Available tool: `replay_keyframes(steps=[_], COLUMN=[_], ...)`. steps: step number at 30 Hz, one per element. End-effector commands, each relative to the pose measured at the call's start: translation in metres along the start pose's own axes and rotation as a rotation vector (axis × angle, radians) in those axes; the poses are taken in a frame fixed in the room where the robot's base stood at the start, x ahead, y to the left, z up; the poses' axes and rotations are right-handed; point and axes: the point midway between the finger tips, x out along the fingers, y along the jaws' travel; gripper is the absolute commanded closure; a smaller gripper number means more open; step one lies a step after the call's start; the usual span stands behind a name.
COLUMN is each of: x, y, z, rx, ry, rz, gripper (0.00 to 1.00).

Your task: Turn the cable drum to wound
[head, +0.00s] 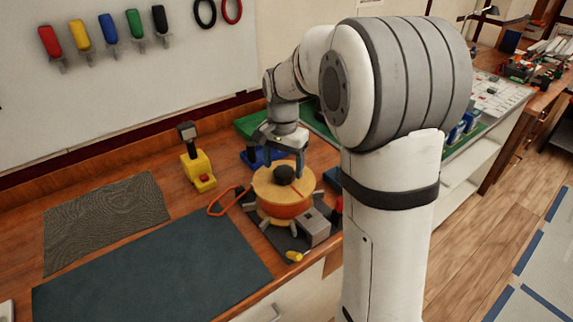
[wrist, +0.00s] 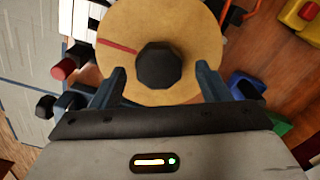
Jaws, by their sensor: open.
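The cable drum (head: 268,188) stands upright on the bench, with tan flanges and an orange winding between them. In the wrist view its round tan top (wrist: 185,25) carries a black faceted knob (wrist: 160,65) in the middle. A red line (wrist: 118,46) runs from near the knob toward the upper left. My gripper (wrist: 162,72) is open, one dark finger on each side of the knob, with clear gaps to it. In the head view my gripper (head: 285,160) points down just over the drum. I cannot tell how high the fingertips are above the top.
A grey box (head: 314,228) and a small yellow piece (head: 293,256) lie in front of the drum. An orange loop (head: 222,204) and a yellow stand (head: 198,170) with a red button are to its left. A dark mat (head: 150,270) covers the front left bench. Blue things stand behind.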

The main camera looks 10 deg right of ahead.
Motion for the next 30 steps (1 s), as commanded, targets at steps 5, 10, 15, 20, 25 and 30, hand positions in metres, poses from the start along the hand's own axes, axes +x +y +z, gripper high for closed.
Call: replay_keyframes(steps=[5,10,15,20,25,30], x=[0.0106,0.0111,0.0108,0.0107,0.0104,0.0101], y=[0.0008,0.0008,0.0009,0.0009,0.0006,0.0002], z=[-0.0001,-0.0003,-0.0004,-0.0005,-0.0006,-0.0007], rx=[0.001,0.001,0.001,0.001,0.001,0.001], ry=[-0.001,0.000,0.000,0.000,0.001,0.001], rz=[0.001,0.000,0.000,0.000,-0.002,-0.003], gripper=[0.30,0.30,0.39,0.52,0.66,0.80])
